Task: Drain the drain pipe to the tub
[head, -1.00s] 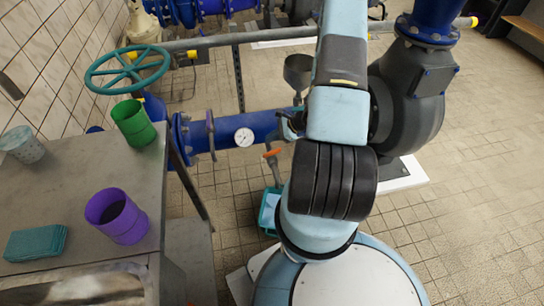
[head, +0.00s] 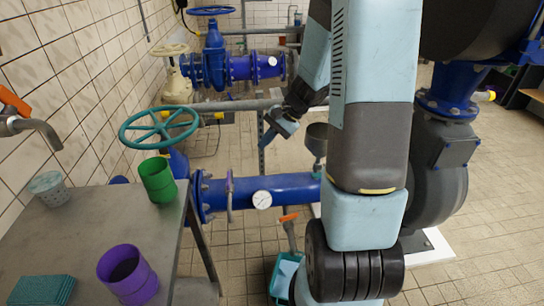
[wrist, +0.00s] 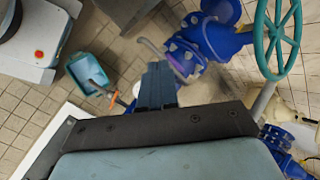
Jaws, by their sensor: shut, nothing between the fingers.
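The light blue tub (head: 284,272) stands on the tiled floor, partly hidden by my arm; it also shows at the upper left of the wrist view (wrist: 88,70). A thin grey drain pipe (head: 291,236) with an orange-handled valve (head: 288,217) comes down above the tub. The orange handle (wrist: 112,100) also shows in the wrist view, beside the tub. My gripper (head: 266,137) is above the blue pipe, apart from the valve. In the wrist view, its fingers (wrist: 158,76) are together and empty. I cannot tell whether water is flowing.
A blue horizontal pipe (head: 290,190) carries a gauge and a lever. A teal handwheel (head: 158,127) stands at its left. The metal table (head: 95,235) holds a green cup (head: 158,180) and a purple cup (head: 127,274). A grey funnel (head: 317,139) and a pump (head: 437,180) are nearby.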

